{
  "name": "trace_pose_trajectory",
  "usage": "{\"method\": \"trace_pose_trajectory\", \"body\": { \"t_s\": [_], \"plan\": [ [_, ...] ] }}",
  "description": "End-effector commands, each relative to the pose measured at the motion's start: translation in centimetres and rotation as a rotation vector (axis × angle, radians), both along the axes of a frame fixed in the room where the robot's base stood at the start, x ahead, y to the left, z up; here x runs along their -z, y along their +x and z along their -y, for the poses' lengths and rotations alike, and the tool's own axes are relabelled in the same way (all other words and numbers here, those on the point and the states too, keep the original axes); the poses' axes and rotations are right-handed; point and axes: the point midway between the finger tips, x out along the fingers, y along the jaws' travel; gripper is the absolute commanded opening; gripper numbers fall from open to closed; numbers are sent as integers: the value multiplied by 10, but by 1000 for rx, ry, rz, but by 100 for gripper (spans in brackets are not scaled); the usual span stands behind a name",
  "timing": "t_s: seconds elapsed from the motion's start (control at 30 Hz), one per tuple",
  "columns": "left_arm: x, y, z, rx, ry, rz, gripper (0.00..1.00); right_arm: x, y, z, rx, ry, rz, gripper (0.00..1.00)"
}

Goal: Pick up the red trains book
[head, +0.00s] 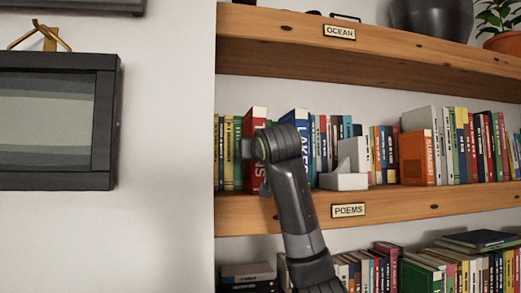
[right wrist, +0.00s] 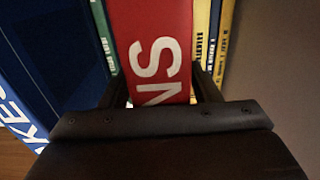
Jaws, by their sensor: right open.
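The red trains book (head: 256,117) stands upright on the middle shelf at the left end, its spine facing out and partly hidden by my right arm. In the right wrist view the red book (right wrist: 152,40) shows its white letters "NS" close up. My right gripper (right wrist: 160,88) is open, with one finger on each side of the red spine. I cannot tell whether the fingers touch it. In the head view the right gripper (head: 248,149) is at the book's spine, its fingers mostly hidden. My left gripper is not in view.
A blue "LAKES" book (head: 296,118) stands just right of the red book, and thin green and yellow books (head: 228,150) stand to its left. A white bookend (head: 345,180) and an orange book (head: 416,157) are further right. The upper shelf (head: 300,35) hangs above.

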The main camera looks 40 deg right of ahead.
Motion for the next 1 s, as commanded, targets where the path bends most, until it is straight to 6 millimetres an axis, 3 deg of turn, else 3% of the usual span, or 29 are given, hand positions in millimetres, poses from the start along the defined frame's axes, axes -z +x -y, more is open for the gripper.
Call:
{"method": "trace_pose_trajectory", "body": {
  "t_s": [0.2, 0.63, 1.0],
  "plan": [
    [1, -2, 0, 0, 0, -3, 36, 1, 0, 0, 0, 0, 0, 55],
    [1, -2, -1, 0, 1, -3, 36, 1, 0, 0, 1, 0, 0, 0],
    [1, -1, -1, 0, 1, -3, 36, -1, -1, 0, 1, -2, 4, 0]
  ]
}}
